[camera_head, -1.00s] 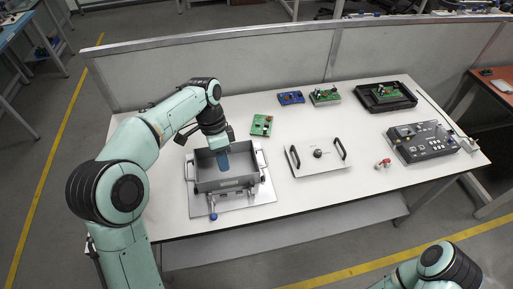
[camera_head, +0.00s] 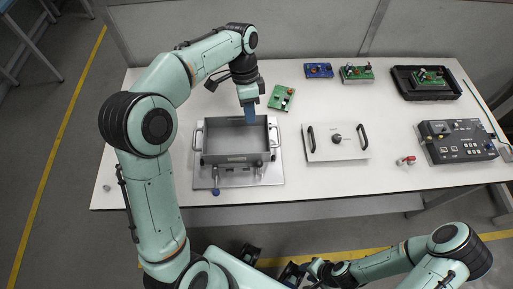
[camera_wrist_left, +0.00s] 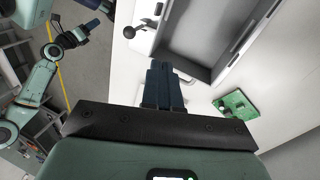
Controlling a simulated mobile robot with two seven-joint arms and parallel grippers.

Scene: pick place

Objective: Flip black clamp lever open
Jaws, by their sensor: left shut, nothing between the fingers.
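A grey open-topped metal box (camera_head: 236,157) sits on a pale plate (camera_head: 235,180) at the table's left. A clamp lever with a dark blue knob (camera_head: 215,191) sticks out at its front left, and a smaller clamp part (camera_head: 258,173) shows at its front right. In the left wrist view, a dark-knobbed lever (camera_wrist_left: 130,32) lies beside the box wall. My left gripper (camera_head: 249,120) is shut and empty, its blue fingers pointing down at the box's back edge. It appears apart from the lever. My right arm (camera_head: 400,258) is low at the front; its fingertips are unclear.
A white lid plate (camera_head: 335,151) with two black handles lies right of the box. A green board (camera_head: 281,97) is behind it. A black tray (camera_head: 402,80), a control box (camera_head: 462,151) and a small red part (camera_head: 406,160) are further right.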

